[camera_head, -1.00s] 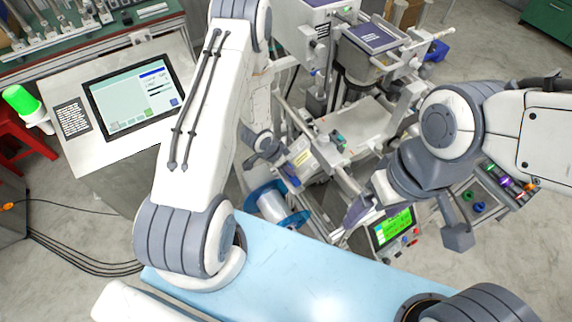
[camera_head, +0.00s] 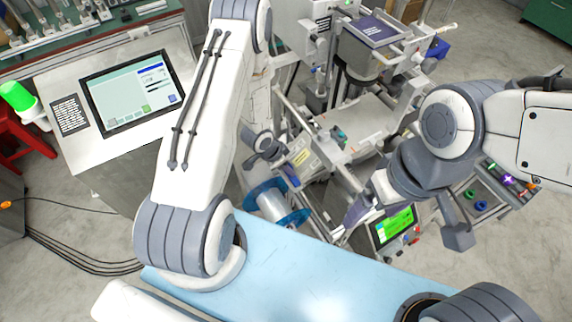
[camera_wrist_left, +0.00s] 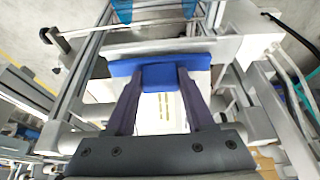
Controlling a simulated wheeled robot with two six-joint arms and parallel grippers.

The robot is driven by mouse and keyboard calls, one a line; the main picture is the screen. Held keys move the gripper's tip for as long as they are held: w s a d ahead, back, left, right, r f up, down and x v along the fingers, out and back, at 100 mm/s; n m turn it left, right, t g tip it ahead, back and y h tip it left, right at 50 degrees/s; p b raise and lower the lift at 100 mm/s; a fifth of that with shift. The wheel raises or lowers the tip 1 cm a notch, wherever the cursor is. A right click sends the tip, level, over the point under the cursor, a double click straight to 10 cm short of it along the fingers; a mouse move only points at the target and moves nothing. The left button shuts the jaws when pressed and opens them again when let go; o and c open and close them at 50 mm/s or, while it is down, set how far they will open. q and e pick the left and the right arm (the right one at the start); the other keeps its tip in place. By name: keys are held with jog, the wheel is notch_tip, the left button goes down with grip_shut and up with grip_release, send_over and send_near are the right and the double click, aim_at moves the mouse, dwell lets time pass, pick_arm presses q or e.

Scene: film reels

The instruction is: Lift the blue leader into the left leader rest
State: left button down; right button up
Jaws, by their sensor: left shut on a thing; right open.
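The blue leader (camera_wrist_left: 160,76) shows in the left wrist view as a blue bar with a wider top edge. My left gripper (camera_wrist_left: 160,84) is shut on it, with one dark finger on each side. In the head view, the left gripper (camera_head: 284,168) is small and partly hidden beside the machine frame, just above the blue-flanged reel. A pale, marked surface shows below the leader between the fingers. I cannot tell for certain which part is the left leader rest, or whether the leader touches it. My right gripper (camera_head: 345,228) is open and empty near the small green screen.
A reel with blue flanges (camera_head: 274,204) sits by the light blue table edge (camera_head: 300,275). The machine frame (camera_head: 345,135) crowds the space around both grippers. A control box with a green screen (camera_head: 394,225) stands at right. A touchscreen console (camera_head: 132,92) is at left.

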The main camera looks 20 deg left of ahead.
pick_arm(q)
jog(key=shift+f+b, duration=0.45)
jog(key=shift+f, duration=0.15)
jog(key=shift+c, duration=0.9)
grip_release()
jog(key=shift+r, duration=0.1)
jog(key=v, duration=1)
jog(key=shift+r, duration=0.2)
